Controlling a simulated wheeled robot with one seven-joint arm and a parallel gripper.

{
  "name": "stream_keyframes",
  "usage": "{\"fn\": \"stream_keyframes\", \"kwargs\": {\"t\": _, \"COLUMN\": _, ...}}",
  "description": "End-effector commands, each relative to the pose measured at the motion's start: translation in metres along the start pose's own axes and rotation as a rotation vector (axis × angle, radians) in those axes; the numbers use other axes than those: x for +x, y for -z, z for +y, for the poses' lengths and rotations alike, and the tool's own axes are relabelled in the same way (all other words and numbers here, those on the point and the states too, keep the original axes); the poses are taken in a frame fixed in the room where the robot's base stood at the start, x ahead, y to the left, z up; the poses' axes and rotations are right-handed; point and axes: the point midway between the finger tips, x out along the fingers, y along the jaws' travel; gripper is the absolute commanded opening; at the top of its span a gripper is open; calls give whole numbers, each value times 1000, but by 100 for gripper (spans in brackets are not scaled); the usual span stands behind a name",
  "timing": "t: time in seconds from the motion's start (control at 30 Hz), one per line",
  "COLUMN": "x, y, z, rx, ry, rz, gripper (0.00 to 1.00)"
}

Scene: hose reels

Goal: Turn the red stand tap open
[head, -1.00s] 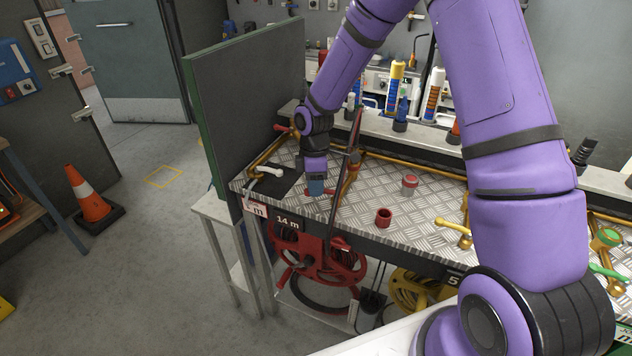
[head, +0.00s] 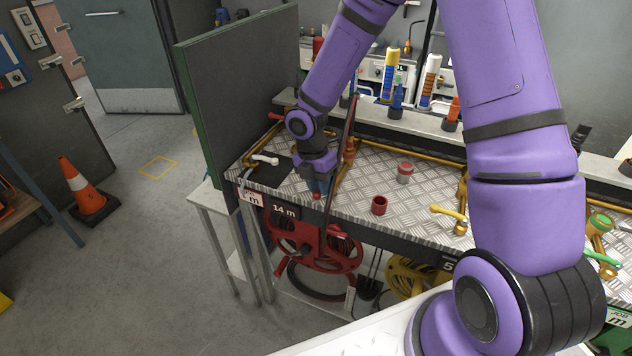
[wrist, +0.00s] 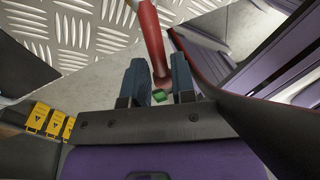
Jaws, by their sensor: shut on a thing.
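The red stand tap (head: 348,152) is a brass-coloured upright with red parts near the left end of the checker-plate bench, partly hidden behind a thin dark upright panel. My gripper (head: 317,190) is low over the bench, just left of that panel. In the wrist view my gripper (wrist: 159,82) has its two blue-grey fingers closed on either side of the tap's red lever (wrist: 153,40). The lever's end lies between the fingers, beside a small green piece (wrist: 158,95). How far the lever is turned I cannot tell.
A white-levered tap (head: 263,160) is close on the left, beside a tall dark board (head: 240,90). A red cup (head: 379,205) and a red-topped cylinder (head: 404,173) stand to the right. A yellow-levered tap (head: 450,212) is farther right. A red hose reel (head: 310,250) hangs below.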

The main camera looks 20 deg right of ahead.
Motion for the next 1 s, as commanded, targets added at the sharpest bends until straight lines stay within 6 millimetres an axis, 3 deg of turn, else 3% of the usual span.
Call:
{"fn": "stream_keyframes", "kwargs": {"t": 0.3, "x": 2, "y": 0, "z": -8, "rx": -128, "ry": 2, "rz": -26, "gripper": 0}}
{"fn": "stream_keyframes", "kwargs": {"t": 0.87, "x": 2, "y": -1, "z": -10, "rx": -159, "ry": 2, "rz": -32, "gripper": 0}}
{"fn": "stream_keyframes", "kwargs": {"t": 0.9, "x": 2, "y": -1, "z": -10, "rx": -159, "ry": 2, "rz": -32, "gripper": 26}}
{"fn": "stream_keyframes", "kwargs": {"t": 0.97, "x": 2, "y": -1, "z": -10, "rx": -159, "ry": 2, "rz": -32, "gripper": 40}}
{"fn": "stream_keyframes", "kwargs": {"t": 1.0, "x": 2, "y": -1, "z": -10, "rx": -159, "ry": 2, "rz": -32, "gripper": 41}}
